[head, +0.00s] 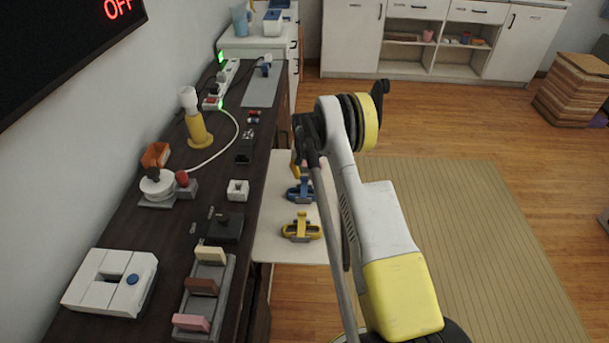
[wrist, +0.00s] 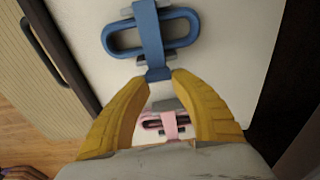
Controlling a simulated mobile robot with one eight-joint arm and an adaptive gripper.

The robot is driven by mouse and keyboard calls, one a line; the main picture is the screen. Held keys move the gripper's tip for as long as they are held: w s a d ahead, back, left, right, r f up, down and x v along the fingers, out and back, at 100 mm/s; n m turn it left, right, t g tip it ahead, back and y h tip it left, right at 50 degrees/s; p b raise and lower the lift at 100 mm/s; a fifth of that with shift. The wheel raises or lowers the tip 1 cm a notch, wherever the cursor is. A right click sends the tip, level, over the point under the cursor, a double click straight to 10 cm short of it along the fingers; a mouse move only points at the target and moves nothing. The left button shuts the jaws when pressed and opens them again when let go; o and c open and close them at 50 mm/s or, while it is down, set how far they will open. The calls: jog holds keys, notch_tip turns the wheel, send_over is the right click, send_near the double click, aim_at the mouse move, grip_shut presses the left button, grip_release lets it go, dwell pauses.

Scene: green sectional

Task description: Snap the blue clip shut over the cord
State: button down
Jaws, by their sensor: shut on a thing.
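The blue clip (head: 300,193) sits on a pale board beside the dark counter. In the wrist view the blue clip (wrist: 152,33) shows an oval loop with a strap across its middle, ending in a small tab. My gripper (wrist: 159,78) has its yellow fingertips closed on this tab, one on each side. In the head view my gripper (head: 297,165) is partly hidden by my arm, at the far side of the clip. I cannot make out a cord in the clip, or whether its strap is latched.
A yellow clip (head: 301,228) stands on the board (head: 285,250), nearer the camera. A pink clip (wrist: 168,124) shows between my fingers in the wrist view.

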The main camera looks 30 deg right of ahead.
jog(key=c, duration=1.1)
grip_release()
jog(key=shift+w+d+f, duration=0.1)
jog(key=shift+o, duration=0.2)
notch_tip(320, 180, up, 12)
jog(key=s, duration=0.1)
jog(key=shift+a, duration=0.35)
